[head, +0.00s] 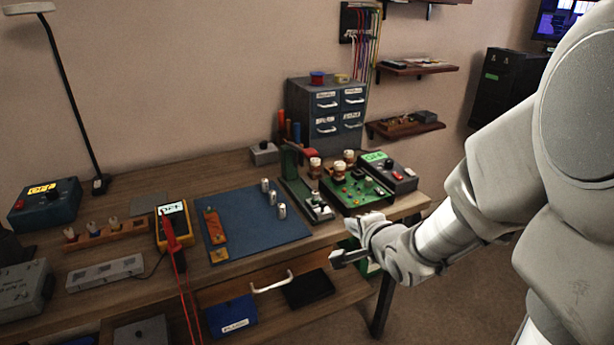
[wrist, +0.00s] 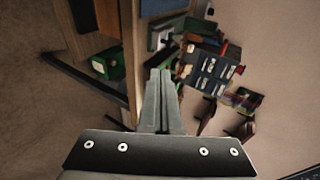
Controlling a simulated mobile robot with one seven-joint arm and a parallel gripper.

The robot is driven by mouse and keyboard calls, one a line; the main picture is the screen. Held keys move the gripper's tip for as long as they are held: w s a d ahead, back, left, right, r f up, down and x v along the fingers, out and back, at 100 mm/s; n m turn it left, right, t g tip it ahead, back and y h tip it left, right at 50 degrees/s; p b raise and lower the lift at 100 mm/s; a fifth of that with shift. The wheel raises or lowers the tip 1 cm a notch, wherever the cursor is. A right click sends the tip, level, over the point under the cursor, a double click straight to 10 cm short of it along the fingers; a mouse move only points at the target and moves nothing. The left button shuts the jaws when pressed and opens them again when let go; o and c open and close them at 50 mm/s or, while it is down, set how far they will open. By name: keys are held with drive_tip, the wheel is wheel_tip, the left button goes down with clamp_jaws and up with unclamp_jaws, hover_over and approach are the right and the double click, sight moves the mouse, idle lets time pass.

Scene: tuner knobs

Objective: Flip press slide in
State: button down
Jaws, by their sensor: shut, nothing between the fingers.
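A small green press (head: 290,160) with a red part at its top stands near the right end of the workbench. A grey slide piece (head: 318,207) lies on the narrow base in front of it; I cannot tell exactly how it is seated. To its right is a green tray-like board (head: 367,197) with white-and-brown knobs (head: 339,172). My gripper (head: 338,259) is off the bench's front right edge, apart from the press and touching nothing. In the wrist view my gripper's fingers (wrist: 160,76) are together and empty. The press is too small there to make out clearly.
A blue mat (head: 262,230) with several metal cylinders lies left of the press. A grey box with a green display (head: 388,172) stands right of the board. A blue-grey drawer cabinet (head: 327,112) is behind. A white handle (head: 271,284) sits below the bench edge. Open floor lies right.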

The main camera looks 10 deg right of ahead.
drive_tip(key=shift+w+a+f+m, duration=0.1)
drive_tip(key=shift+w+a+m, duration=0.05)
drive_tip(key=shift+m, duration=0.25)
drive_tip(key=shift+w+a, duration=0.1)
drive_tip(key=shift+w, duration=0.05)
drive_tip(key=b, duration=0.1)
approach(324, 206)
drive_tip(key=x, duration=0.5)
drive_tip(key=shift+w+f, duration=0.15)
drive_tip(key=shift+f, duration=0.25)
drive_tip(key=shift+w, duration=0.5)
drive_tip(key=shift+w, duration=0.1)
